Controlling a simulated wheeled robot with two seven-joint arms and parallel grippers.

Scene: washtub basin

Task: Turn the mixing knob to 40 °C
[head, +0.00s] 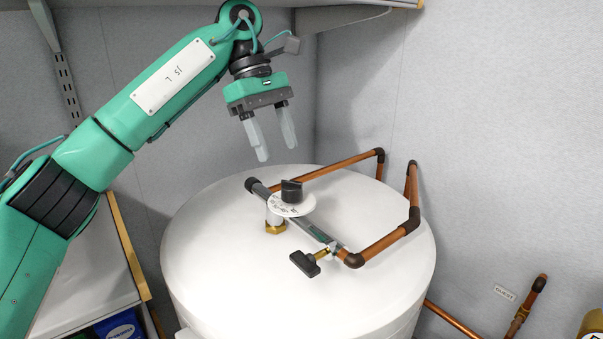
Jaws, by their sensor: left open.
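The black mixing knob (291,190) stands on a white round dial plate (293,206) with dark markings, above the top of a white tank. The markings are too small to read, so I cannot tell the knob's setting. My left gripper (275,152) is open and empty, with its two pale fingers pointing down. It appears above and slightly left of the knob, apart from it. My right gripper is not in view.
The white tank (215,255) carries copper pipes (385,240) with dark elbows on its right. A black T-handle valve (305,263) sits in front of the knob. A shelf (345,20) is overhead. A wooden-edged worktop (95,275) is at left.

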